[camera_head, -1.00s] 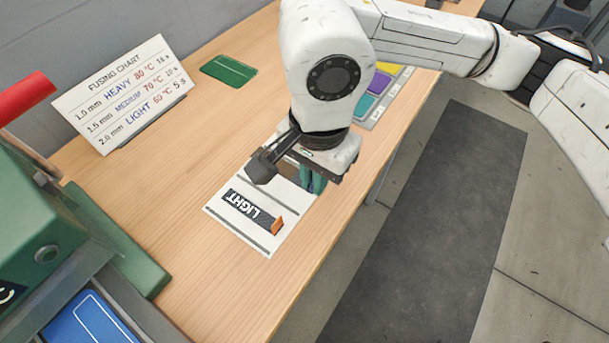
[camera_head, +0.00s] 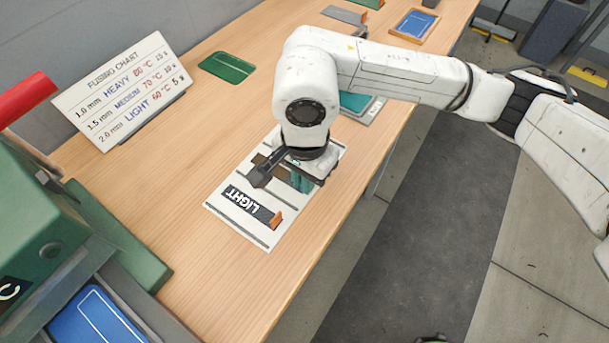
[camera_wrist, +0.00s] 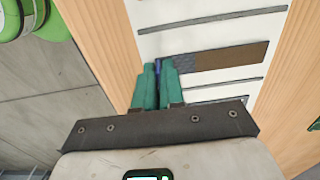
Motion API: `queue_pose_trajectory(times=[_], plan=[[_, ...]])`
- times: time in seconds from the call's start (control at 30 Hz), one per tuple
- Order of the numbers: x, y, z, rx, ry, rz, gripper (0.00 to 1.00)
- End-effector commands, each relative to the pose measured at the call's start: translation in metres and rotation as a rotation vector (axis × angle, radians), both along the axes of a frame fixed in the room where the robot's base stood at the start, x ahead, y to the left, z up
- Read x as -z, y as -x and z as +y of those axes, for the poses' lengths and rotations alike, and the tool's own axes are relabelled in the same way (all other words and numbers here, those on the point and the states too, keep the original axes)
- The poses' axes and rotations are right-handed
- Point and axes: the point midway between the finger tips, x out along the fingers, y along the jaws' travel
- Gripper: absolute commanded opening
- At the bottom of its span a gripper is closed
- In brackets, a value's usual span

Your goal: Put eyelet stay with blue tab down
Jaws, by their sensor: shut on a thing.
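My gripper (camera_wrist: 157,70) has teal fingers and is shut on the blue tab (camera_wrist: 158,68), of which only a sliver shows between them. The eyelet stay (camera_wrist: 225,56), a brown and grey strip, runs right from the fingers across the white board (camera_wrist: 210,36), between two dark lines. It looks flat and roughly parallel to the lines; I cannot tell whether it touches the board. In the head view my gripper (camera_head: 302,180) is low over the board (camera_head: 222,208), partly hiding the stay (camera_head: 262,162). A dark strip marked LIGHT with an orange tab (camera_head: 276,219) lies beside it.
The fusing chart (camera_head: 125,88) stands at the left. A green press (camera_head: 50,225) with a red handle (camera_head: 25,97) is at the near left. A green mat (camera_head: 227,67), a coloured card (camera_head: 358,104) and a blue tray (camera_head: 415,24) lie farther back. Wood around the board is clear.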

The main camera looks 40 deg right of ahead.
Motion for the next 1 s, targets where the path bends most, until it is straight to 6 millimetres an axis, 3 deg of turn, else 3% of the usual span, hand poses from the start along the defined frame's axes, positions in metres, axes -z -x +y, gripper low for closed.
queue_pose_trajectory(times=[0.13,0.2,0.43,0.83,1.0], plan=[[0.004,0.000,0.000,0.000,0.000,0.000,0.00],[0.003,0.000,0.000,0.000,-0.001,0.000,0.14],[0.003,0.000,0.000,0.000,0.000,0.000,0.34],[-0.006,-0.001,0.000,-0.001,0.001,-0.003,0.34],[-0.037,-0.001,-0.001,-0.002,0.004,-0.005,0.34]])
